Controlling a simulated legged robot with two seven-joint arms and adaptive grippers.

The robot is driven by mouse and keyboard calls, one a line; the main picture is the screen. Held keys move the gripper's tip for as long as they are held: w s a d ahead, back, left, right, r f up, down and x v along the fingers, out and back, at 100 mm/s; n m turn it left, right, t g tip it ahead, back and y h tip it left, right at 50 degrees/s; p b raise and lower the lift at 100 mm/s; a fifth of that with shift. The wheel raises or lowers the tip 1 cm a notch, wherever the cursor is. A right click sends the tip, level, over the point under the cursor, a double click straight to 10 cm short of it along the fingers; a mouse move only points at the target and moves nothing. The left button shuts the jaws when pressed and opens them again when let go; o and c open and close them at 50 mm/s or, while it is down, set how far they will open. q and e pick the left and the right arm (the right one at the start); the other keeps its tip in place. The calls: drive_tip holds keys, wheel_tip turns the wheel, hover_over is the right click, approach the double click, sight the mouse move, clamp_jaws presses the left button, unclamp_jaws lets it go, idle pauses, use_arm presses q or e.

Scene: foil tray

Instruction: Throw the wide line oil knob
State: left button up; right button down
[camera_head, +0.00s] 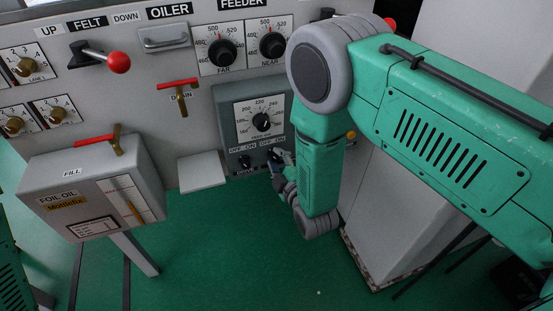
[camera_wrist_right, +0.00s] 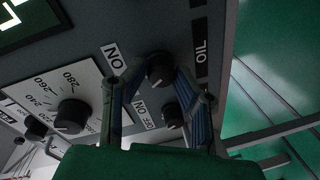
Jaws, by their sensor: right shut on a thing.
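The wide line oil knob is a small black knob on the lower right of a grey dial box (camera_head: 229,108). In the right wrist view the oil knob (camera_wrist_right: 159,69) lies beside the OIL label (camera_wrist_right: 201,49). My right gripper (camera_head: 279,160) reaches the box from the right. In the right wrist view its blue-grey fingers (camera_wrist_right: 160,78) come in on both sides of the oil knob and are shut on it. In the head view the gripper largely hides the knob. My left gripper is out of view.
The drive knob (camera_head: 244,162) sits close to the left of the oil knob and also shows in the right wrist view (camera_wrist_right: 173,116). A larger dial (camera_head: 261,122) is above. The foil oil box (camera_head: 83,198) stands at left. The green floor (camera_head: 225,260) is clear below.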

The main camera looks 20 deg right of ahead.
drive_tip(key=shift+s+a+f, duration=0.1)
drive_tip(key=shift+s+f, duration=0.1)
drive_tip(key=shift+f, duration=0.1)
drive_tip(key=c, duration=1.3)
unclamp_jaws()
drive_tip(key=shift+w, duration=0.1)
drive_tip(key=shift+r, duration=0.1)
drive_tip(key=shift+s+r, duration=0.1)
drive_tip(key=shift+s, duration=0.2)
drive_tip(key=s, duration=0.7)
drive_tip(key=s+d+r, duration=0.1)
drive_tip(key=s, duration=0.3)
drive_tip(key=shift+s+d+r, duration=0.1)
